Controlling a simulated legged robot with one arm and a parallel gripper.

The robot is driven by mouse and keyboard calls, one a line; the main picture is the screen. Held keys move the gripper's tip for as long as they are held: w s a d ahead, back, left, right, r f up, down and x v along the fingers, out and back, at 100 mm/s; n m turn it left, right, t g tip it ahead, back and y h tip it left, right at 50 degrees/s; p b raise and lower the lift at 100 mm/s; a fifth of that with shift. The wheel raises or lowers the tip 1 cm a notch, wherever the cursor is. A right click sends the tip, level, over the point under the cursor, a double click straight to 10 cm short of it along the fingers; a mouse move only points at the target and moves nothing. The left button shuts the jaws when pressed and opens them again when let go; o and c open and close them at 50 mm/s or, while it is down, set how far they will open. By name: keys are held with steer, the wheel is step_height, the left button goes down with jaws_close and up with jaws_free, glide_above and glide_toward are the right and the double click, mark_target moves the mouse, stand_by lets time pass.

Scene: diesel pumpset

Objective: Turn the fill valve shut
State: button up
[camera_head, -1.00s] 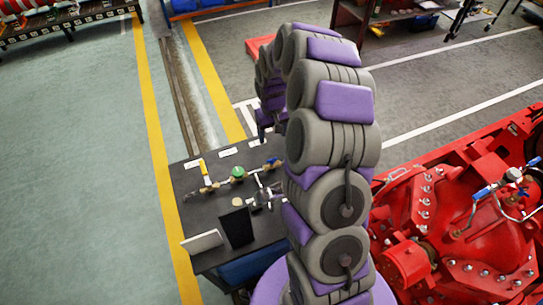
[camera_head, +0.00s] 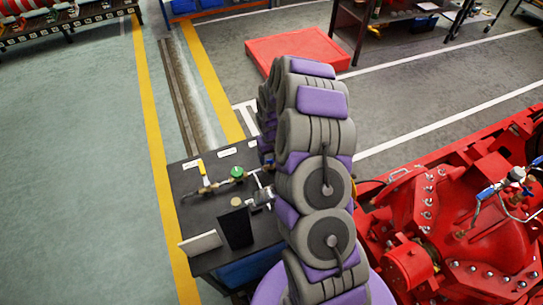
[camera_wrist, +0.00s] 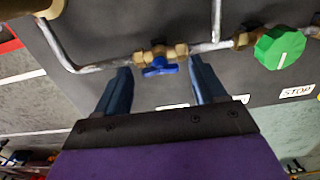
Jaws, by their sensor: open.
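In the wrist view, a small valve with a blue handle (camera_wrist: 161,69) and brass fittings sits on a grey pipe against a dark panel. My gripper (camera_wrist: 160,76) is open, its two blue fingers on either side of the handle with gaps; I cannot tell if either touches. A green round knob (camera_wrist: 280,48) with a white line is to the right, above a "STOP" label. No readable label names the fill valve. In the head view, the green knob (camera_head: 237,172) and a yellow-handled valve (camera_head: 202,168) show on the dark bench (camera_head: 190,187); my arm hides the gripper and most of the blue valve.
A dark upright plate (camera_head: 236,228) and a pale tilted plate (camera_head: 200,243) stand at the bench's near side. The red pumpset (camera_head: 440,235) fills the right. A red platform (camera_head: 298,52) lies behind my arm. The floor left of the bench is clear.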

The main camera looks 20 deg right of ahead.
steer(key=shift+c, duration=0.2)
steer(key=c, duration=1)
steer(key=shift+m, duration=0.3)
steer(key=m+p, duration=0.2)
steer(key=m, duration=0.1)
steer(key=shift+r+m, duration=0.1)
steer(key=shift+m, duration=0.3)
steer(key=m+p, duration=0.2)
steer(key=m, duration=0.2)
steer(key=m+p, duration=0.1)
steer(key=m, duration=0.8)
steer(key=shift+m, duration=0.3)
